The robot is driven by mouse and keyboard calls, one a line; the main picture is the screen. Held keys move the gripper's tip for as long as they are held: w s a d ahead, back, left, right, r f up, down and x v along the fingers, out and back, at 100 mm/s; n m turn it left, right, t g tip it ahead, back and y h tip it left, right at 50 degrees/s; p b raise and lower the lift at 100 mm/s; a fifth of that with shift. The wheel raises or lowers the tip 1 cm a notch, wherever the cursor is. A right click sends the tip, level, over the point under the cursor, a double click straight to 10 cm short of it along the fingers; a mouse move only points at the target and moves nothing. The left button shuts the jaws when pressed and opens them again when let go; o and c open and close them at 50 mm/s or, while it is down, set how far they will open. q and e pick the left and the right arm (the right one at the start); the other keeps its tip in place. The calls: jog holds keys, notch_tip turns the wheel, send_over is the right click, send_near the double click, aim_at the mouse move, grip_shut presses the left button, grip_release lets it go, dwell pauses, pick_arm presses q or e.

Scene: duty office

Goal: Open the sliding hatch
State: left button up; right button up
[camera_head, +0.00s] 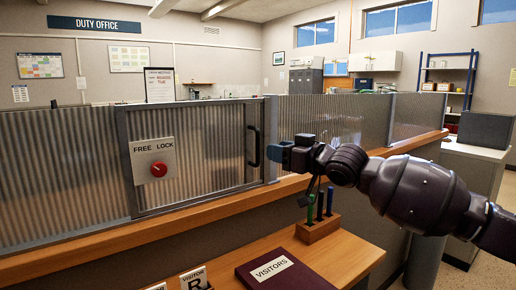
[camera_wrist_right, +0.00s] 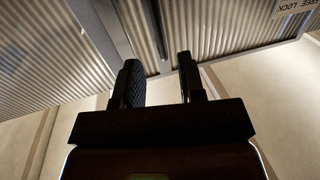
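The sliding hatch (camera_head: 204,165) is a corrugated translucent panel in a grey frame above the wooden counter, and it looks shut. Its black upright handle (camera_head: 253,147) is near the panel's right edge. A "FREE LOCK" plate (camera_head: 143,150) with a red knob (camera_head: 158,169) sits on its left side. My right gripper (camera_head: 270,153) is just right of the handle, in front of the frame post, and seems apart from it. In the right wrist view its two fingers (camera_wrist_right: 160,78) are spread, with nothing clearly between them. My left gripper is out of view.
The wooden ledge (camera_head: 120,237) runs below the hatch. A pen block (camera_head: 318,229) with several pens stands on the lower desk, below my right arm. A dark visitors' book (camera_head: 285,270) and visitor cards (camera_head: 194,278) lie in front. Corrugated panels flank the hatch.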

aim_at(257, 161)
jog(key=shift+b+x, duration=0.85)
jog(key=shift+x, duration=3)
grip_shut()
